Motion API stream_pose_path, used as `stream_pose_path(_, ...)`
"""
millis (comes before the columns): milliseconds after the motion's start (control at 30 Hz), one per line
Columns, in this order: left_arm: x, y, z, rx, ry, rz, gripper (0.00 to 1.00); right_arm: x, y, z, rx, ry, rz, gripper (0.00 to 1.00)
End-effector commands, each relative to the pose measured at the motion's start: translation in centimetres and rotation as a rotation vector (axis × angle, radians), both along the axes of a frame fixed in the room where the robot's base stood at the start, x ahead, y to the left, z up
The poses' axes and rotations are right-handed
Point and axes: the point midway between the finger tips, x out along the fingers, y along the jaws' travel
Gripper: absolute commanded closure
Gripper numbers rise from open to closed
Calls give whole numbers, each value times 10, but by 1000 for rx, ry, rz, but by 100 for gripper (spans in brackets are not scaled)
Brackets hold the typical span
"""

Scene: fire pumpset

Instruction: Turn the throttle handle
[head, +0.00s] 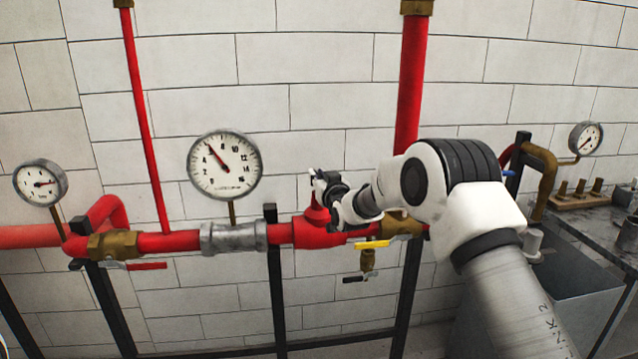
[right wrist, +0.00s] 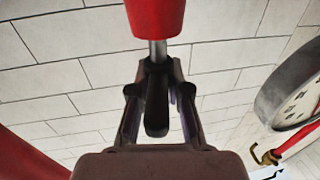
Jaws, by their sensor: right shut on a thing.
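The throttle handle is a dark lever (right wrist: 157,110) on a short metal stem below a red valve body (right wrist: 155,15) in the right wrist view. My right gripper (right wrist: 158,78) has one finger on each side of the lever and is shut on it. In the head view, my right gripper (head: 322,183) is at the top of the red valve body (head: 316,228) on the horizontal pipe. There the gripper and wrist mostly hide the handle. My left gripper is not in view.
A large gauge (head: 224,165) stands just left of the valve. Yellow (head: 378,241) and red (head: 146,266) lever handles sit along the pipe. A vertical red pipe (head: 411,80) rises behind my right arm. A dark bench (head: 590,225) stands at right.

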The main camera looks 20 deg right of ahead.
Motion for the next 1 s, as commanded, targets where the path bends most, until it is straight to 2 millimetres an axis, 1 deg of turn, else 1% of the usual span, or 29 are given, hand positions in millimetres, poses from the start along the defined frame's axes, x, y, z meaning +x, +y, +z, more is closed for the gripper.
stream_pose_path(167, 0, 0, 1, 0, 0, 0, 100, 0, 0, 1, 0, 0, 1, 100)
stream_pose_path(200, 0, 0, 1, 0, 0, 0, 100, 0, 0, 1, 0, 0, 1, 76)
stream_pose_path(233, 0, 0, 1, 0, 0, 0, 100, 0, 0, 1, 0, 0, 1, 66)
stream_pose_path(267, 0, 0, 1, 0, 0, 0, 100, 0, 0, 1, 0, 0, 1, 58)
stream_pose_path(567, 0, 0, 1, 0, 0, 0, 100, -1, 0, 0, 1, 1, 1, 58)
stream_pose_path(667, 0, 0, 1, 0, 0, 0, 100, -7, 0, 0, 1, 1, 1, 58)
stream_pose_path(767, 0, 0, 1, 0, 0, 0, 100, -23, 1, 0, 3, 3, 1, 58)
stream_pose_path(1000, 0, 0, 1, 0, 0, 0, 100, -84, 4, -1, 2, 4, 1, 58)
